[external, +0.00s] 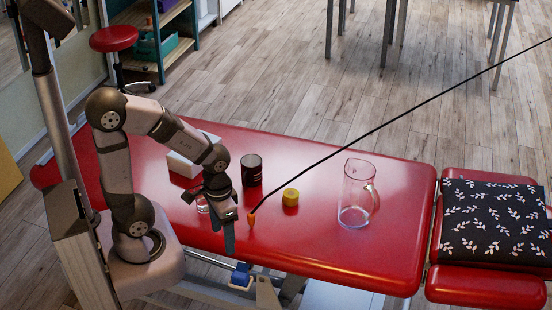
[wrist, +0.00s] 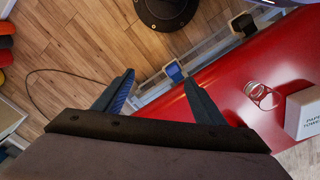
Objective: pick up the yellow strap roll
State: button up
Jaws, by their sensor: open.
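The yellow strap roll (external: 291,198) lies on the red treatment table (external: 310,240), left of the clear pitcher. It does not show in the wrist view. My gripper (external: 229,225) hangs over the table's near part, to the left of the roll and apart from it. In the wrist view, my gripper (wrist: 152,88) has its two fingers spread, with nothing between them. Beyond the fingers that view shows the wooden floor and the table's edge.
A black cylinder (external: 251,169) stands behind the roll. A clear pitcher (external: 357,195) stands to its right. A thin dark line crosses to an orange tip (external: 251,218) by my gripper. A white paper towel box (wrist: 305,112) and a clear glass (wrist: 262,97) are on the table.

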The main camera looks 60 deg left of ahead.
jog(key=n+t+y+b, duration=0.1)
jog(key=t+y+b, duration=0.2)
jog(key=t+b, duration=0.95)
send_near(284, 195)
jog(key=w+a+h+b, duration=0.1)
jog(key=b, duration=0.2)
jog(key=w+f+m+h+b, duration=0.1)
jog(key=w+b, duration=0.1)
jog(key=b, duration=0.2)
jog(key=w+a+b, duration=0.1)
jog(key=w+b, duration=0.1)
jog(key=b, duration=0.2)
jog(key=shift+w+a+f+h, duration=0.1)
jog(key=shift+a+f+h, duration=0.25)
jog(key=shift+h, duration=0.05)
jog(key=shift+s+f+m+t+h+b, duration=0.3)
jog(key=shift+f+m+t+h+b, duration=0.2)
jog(key=shift+h+b, duration=0.4)
jog(key=shift+w, duration=0.1)
jog(key=shift+b+x, duration=0.65)
jog(key=shift+x, duration=2.95)
